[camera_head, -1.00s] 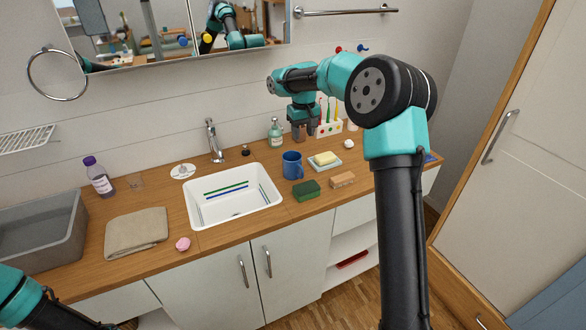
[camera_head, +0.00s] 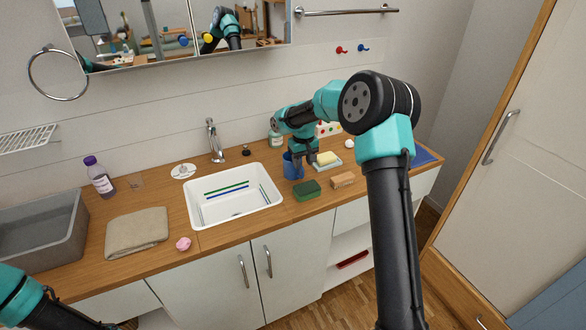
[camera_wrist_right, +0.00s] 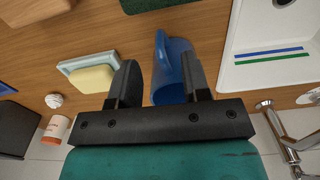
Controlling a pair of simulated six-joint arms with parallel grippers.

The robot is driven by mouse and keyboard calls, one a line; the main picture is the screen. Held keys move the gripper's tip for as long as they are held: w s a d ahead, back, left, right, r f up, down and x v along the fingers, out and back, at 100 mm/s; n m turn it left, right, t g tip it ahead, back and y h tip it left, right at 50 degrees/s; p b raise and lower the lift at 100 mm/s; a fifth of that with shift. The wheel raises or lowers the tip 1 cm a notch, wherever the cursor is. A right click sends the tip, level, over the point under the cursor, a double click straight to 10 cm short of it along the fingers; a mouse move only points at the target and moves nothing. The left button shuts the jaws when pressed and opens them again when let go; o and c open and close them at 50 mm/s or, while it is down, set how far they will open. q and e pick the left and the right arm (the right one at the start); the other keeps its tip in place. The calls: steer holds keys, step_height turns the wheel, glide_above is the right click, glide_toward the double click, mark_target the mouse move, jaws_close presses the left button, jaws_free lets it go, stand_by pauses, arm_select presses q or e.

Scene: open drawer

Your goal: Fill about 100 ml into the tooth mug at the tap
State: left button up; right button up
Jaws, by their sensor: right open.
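The tooth mug is taken to be the blue mug (camera_head: 289,168), standing on the counter right of the basin, partly hidden by my right gripper. My right gripper (camera_head: 302,162) is low over the mug, pointing down. In the right wrist view the gripper (camera_wrist_right: 158,78) is open, with the blue mug (camera_wrist_right: 174,62) between its fingers, close to the right-hand one; its handle points away from the wrist. I cannot tell if they touch. The tap (camera_head: 214,142) stands behind the white basin (camera_head: 272,190). My left gripper is out of view.
A soap dispenser (camera_head: 275,139) stands behind. A folded towel (camera_head: 137,231) and pink item (camera_head: 183,243) lie left.

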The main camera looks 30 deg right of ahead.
mark_target(303, 172)
steer(key=shift+s+f, duration=0.15)
steer(key=shift+f, duration=1.15)
steer(key=shift+s+f, duration=0.1)
steer(key=shift+f, duration=1.2)
steer(key=shift+a, duration=0.1)
jaws_close()
